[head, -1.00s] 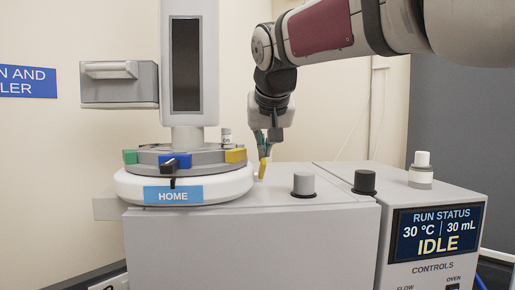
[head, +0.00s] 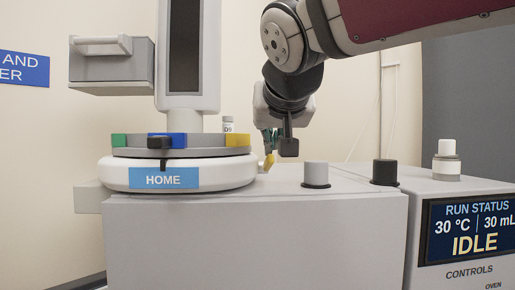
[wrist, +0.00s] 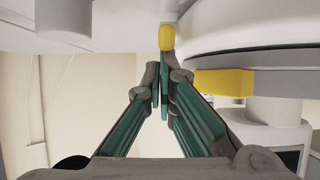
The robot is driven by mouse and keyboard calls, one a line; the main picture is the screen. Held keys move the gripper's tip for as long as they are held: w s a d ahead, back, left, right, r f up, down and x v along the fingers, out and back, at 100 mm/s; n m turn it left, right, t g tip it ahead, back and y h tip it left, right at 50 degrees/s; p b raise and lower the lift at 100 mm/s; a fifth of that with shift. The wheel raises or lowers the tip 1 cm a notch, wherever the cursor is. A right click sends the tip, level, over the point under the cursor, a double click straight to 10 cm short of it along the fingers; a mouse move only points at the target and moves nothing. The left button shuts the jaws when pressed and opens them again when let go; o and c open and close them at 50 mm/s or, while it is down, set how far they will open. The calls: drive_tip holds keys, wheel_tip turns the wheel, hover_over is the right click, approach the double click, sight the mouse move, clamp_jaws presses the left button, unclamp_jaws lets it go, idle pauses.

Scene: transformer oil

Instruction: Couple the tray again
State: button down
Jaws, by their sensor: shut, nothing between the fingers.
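The grey round tray (head: 125,152) carries green, blue and yellow blocks and a small vial (head: 228,125). It sits on a white round base (head: 230,174) with a blue HOME label (head: 163,178). A yellow-tipped lever (head: 269,160) stands at the right of the base; its tip also shows in the wrist view (wrist: 167,37). My gripper (head: 272,140) is at that lever, right of the tray. In the wrist view its green fingers (wrist: 163,88) meet, shut and empty, just short of the yellow tip. I cannot tell whether they touch it.
A grey knob (head: 316,174) and a black knob (head: 385,172) stand on the housing right of my gripper. A white-capped bottle (head: 447,160) is further right, above the IDLE screen (head: 470,232). A tall column (head: 188,60) rises behind the tray.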

drive_tip(key=shift+s+f+t+b, duration=0.25)
drive_tip(key=shift+f+t+b, duration=0.3)
drive_tip(key=shift+b, duration=1.55)
drive_tip(key=shift+s+f+t+b, duration=0.25)
drive_tip(key=shift+f+t+b, duration=0.3)
drive_tip(key=shift+b, duration=1.5)
drive_tip(key=shift+r+b, duration=0.1)
drive_tip(key=shift+b, duration=0.25)
drive_tip(key=shift+s+t+b, duration=0.25)
drive_tip(key=shift+t+b, duration=0.25)
drive_tip(key=shift+b, duration=0.3)
